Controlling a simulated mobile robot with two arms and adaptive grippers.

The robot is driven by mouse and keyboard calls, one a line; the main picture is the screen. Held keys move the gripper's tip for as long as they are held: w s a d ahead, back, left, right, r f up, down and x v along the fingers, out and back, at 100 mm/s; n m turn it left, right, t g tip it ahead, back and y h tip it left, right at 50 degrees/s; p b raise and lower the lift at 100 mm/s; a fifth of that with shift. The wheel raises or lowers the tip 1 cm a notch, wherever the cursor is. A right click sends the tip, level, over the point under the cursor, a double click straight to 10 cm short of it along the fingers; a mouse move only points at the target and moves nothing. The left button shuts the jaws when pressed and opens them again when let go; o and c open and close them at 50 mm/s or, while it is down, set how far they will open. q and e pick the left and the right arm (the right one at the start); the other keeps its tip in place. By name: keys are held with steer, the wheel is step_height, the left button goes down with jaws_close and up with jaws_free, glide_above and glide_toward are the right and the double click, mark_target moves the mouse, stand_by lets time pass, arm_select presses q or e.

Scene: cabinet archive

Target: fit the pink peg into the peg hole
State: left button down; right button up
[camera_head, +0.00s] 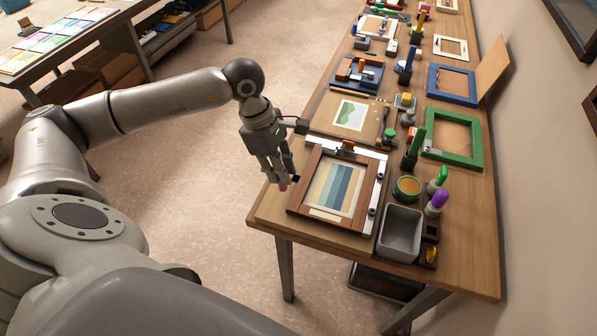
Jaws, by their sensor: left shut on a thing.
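My left gripper (282,180) hangs at the near left edge of the workbench, fingers pointing down. It is shut on the pink peg (283,187), of which only a small pink end shows below the fingertips. The rest of the peg is hidden by the fingers. Just right of the fingertips is a wooden frame (372,192) around a striped picture, with a small dark spot near its left corner. I cannot tell whether that spot is the peg hole, or whether the peg touches the frame. My right gripper is not in view.
A grey bin (400,232), a green-topped tool (441,176) and a purple-topped tool (437,203) stand right of the frame. A green frame (453,153) and a blue frame (452,98) lie farther back. The bench's front left corner (270,210) is bare.

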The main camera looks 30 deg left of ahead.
arm_select(q)
steer(key=w+f+b, duration=0.1)
steer(key=w+f, duration=0.2)
steer(key=w+a+f+b, duration=0.1)
steer(key=w+f+b, duration=0.1)
steer(key=w+f, duration=0.1)
steer(key=w+a+f+b, duration=0.1)
steer(key=w+f+b, duration=0.1)
steer(key=w+f, duration=0.1)
steer(key=shift+w+a+f, duration=0.15)
steer(key=shift+w+f, duration=0.1)
steer(key=shift+f, duration=0.5)
steer(key=shift+a+f+b, duration=0.1)
steer(key=shift+f+b, duration=0.2)
steer(key=shift+f, duration=0.05)
